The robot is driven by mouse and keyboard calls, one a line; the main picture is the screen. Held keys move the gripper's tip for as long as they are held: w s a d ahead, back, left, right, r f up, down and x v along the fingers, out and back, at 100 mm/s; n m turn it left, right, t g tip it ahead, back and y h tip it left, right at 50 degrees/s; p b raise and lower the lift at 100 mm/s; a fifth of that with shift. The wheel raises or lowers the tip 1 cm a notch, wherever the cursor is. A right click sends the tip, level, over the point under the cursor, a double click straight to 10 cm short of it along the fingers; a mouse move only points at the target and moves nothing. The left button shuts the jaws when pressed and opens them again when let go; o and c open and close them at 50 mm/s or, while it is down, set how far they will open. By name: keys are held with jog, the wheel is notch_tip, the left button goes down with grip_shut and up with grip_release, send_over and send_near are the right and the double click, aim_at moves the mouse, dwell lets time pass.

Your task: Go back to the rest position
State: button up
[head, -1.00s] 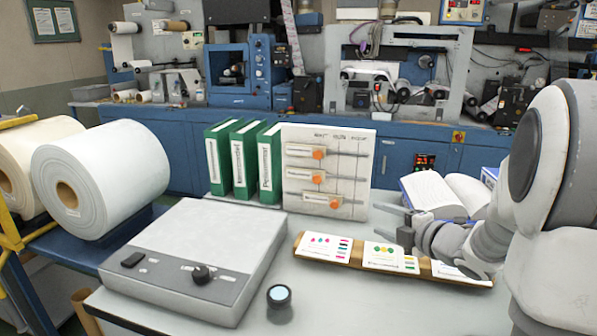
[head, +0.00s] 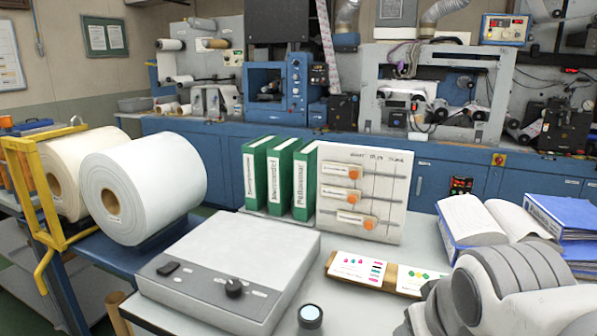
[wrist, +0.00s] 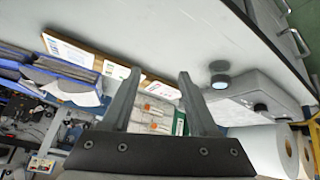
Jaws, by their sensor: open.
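My gripper (wrist: 160,73) is open, with its two fingers spread and nothing between them in the wrist view. It is not visible in the head view, where only my grey-white arm links show at the lower right. Those links cover the right end of the wooden card tray (head: 333,268). The tray also shows in the wrist view (wrist: 86,54), beyond the left finger. The pale table (wrist: 170,25) fills the top of the wrist view, which is tilted and roughly upside down. I cannot tell the exact distance from the fingers to the table.
A grey control box (head: 245,240) and a small round lens device (head: 310,318) are on the table. Green binders (head: 280,175), a slider panel (head: 390,190), an open book (head: 490,218) and blue binders (head: 565,213) stand behind. Large white rolls (head: 155,185) are at left.

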jog(key=s+a+f+g+y, duration=0.1)
jog(key=s+a, duration=0.2)
jog(key=s, duration=0.1)
notch_tip(320, 180, up, 18)
jog(key=m+p, duration=0.1)
jog(key=p, duration=1.6)
jog(key=shift+w+d+p, duration=0.15)
jog(key=shift+d+p, duration=0.05)
jog(key=shift+p, duration=0.2)
jog(key=shift+f, duration=0.15)
